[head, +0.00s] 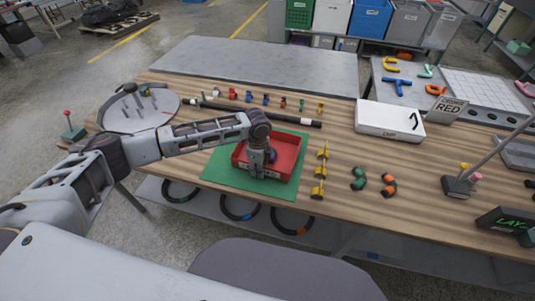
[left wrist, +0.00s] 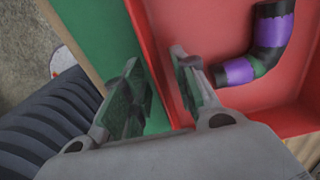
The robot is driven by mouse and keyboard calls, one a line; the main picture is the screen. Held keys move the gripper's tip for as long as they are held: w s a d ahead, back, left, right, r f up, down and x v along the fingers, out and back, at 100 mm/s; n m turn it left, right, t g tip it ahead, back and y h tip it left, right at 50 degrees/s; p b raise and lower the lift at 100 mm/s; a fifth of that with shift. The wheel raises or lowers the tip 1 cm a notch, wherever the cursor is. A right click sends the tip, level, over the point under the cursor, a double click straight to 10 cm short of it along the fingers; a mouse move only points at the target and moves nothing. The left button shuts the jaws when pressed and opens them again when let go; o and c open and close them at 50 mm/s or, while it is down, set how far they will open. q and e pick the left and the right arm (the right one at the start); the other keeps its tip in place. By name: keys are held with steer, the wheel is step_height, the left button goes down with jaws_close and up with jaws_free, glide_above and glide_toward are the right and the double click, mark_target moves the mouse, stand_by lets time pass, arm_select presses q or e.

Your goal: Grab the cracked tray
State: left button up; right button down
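The red tray (head: 290,148) sits on a green mat (head: 222,168) on the wooden table. It also fills much of the left wrist view (left wrist: 215,22). A black elbow piece with purple bands (left wrist: 268,45) lies inside it. I cannot make out a clear crack. My left gripper (head: 256,172) is down at the tray's near side. In the left wrist view, the left gripper (left wrist: 158,68) is open, with one finger outside the tray wall over the green mat and the other inside the tray. I see no firm contact with the wall. My right gripper is not in view.
Yellow pieces (head: 320,172) stand right of the mat, with green and orange pieces (head: 388,184) beyond. A white box (head: 390,120) and a black rod (head: 270,115) lie behind. A round grey plate (head: 140,110) is at the left. Hoses (head: 240,211) hang below the front edge.

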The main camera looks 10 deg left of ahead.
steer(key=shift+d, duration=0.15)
arm_select(q)
jaws_close()
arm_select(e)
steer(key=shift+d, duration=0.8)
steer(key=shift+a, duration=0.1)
